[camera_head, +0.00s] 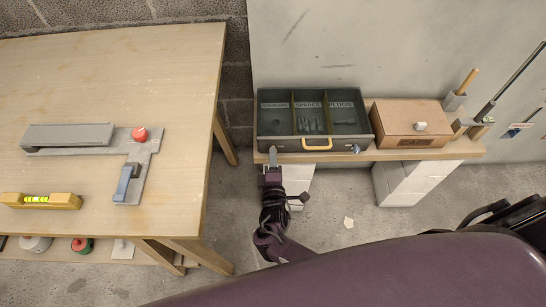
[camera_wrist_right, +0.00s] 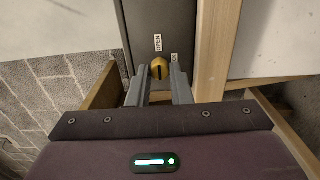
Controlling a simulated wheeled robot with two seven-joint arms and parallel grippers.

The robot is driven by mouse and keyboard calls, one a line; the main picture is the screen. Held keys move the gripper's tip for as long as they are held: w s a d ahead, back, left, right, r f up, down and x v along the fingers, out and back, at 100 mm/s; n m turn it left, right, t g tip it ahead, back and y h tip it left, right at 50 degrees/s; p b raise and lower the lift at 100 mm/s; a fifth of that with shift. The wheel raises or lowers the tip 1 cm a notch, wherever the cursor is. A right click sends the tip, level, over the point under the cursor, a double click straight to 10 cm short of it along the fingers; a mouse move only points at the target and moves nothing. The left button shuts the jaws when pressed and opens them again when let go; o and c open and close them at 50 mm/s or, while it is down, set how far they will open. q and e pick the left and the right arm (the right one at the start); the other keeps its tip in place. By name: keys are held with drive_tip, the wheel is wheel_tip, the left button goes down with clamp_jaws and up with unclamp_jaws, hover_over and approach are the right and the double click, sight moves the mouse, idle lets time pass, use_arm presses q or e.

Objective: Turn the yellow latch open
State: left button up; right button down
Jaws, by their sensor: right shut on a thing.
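The yellow latch (camera_wrist_right: 159,69) is a round knob with a dark slot, on the grey front of the metal box (camera_wrist_right: 148,22). The "OPEN" label sits just above it in the right wrist view; a second label to its right is partly hidden by a finger. My right gripper (camera_wrist_right: 160,82) has its two fingers on either side of the latch and is shut on it. In the head view the open-topped box (camera_head: 262,128) stands on the bench, and my right gripper (camera_head: 272,152) is at its front left, hiding the latch. My left gripper is not in view.
A yellow handle (camera_head: 317,147) is on the box front, right of my gripper. A wooden case (camera_head: 408,118) and tools stand further right on the bench (camera_head: 455,151). A wooden table (camera_head: 185,100) with a grey tool, red knob and level is at left.

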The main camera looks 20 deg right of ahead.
idle(0.3)
drive_tip(key=c, duration=1.3)
unclamp_jaws()
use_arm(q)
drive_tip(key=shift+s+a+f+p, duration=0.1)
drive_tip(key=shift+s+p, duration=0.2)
use_arm(e)
drive_tip(key=v, duration=0.7)
drive_tip(key=shift+s+a, duration=0.2)
drive_tip(key=shift+s, duration=0.2)
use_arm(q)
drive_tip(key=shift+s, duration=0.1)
